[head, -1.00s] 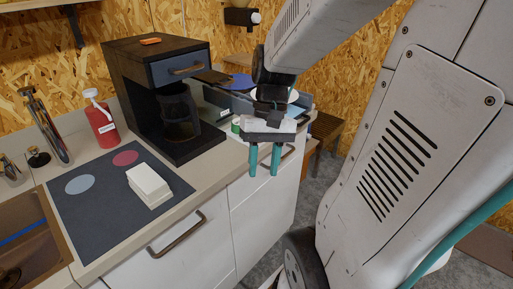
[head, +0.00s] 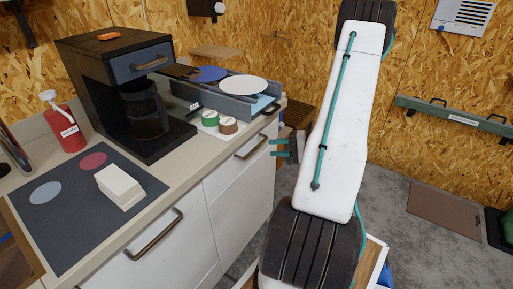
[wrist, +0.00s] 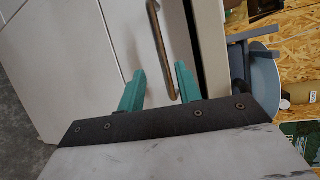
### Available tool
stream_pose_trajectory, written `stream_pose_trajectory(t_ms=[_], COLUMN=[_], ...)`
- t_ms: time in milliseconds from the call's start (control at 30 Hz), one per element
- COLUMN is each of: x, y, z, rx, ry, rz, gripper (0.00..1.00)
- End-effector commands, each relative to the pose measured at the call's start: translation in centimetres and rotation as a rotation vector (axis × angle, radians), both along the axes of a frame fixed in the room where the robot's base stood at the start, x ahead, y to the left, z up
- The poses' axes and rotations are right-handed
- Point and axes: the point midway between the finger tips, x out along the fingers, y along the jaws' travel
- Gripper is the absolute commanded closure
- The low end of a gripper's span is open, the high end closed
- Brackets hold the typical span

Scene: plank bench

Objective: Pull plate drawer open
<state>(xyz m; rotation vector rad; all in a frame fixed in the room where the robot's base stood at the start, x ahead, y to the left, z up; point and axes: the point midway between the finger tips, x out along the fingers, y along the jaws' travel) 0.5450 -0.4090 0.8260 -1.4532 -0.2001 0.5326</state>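The white drawer front (head: 236,178) is on the right part of the bench, below the worktop, with a curved brown bar handle (head: 250,147). It looks closed in the head view. My gripper (head: 271,148) is to the right of that handle, its teal fingers pointing left towards the front, apart from the handle. In the wrist view the handle (wrist: 160,40) runs up and down ahead of the fingers, its near end lined up between them. My gripper (wrist: 160,70) is open and empty. Whether the handle lies inside the finger depth cannot be told.
A grey divided tray (head: 235,107) with a white plate (head: 243,85) and a blue plate (head: 208,74) stands on the worktop. A coffee machine (head: 118,90) is beside it. Another handle (head: 158,232) is on the left front.

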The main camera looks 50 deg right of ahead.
Motion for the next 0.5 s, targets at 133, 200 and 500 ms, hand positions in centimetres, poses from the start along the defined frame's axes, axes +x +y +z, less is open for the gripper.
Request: stream_pose_trajectory(t_ms=[133, 200, 500], x=[1.0, 1.9, 5.9], y=[0.2, 0.6, 2.8], z=[0.1, -0.1, -0.9], rx=[-0.044, -0.044, -0.043], ry=[-0.031, -0.032, -0.029], rz=[0.000, 0.001, 0.003], gripper=[0.66, 0.66, 0.66])
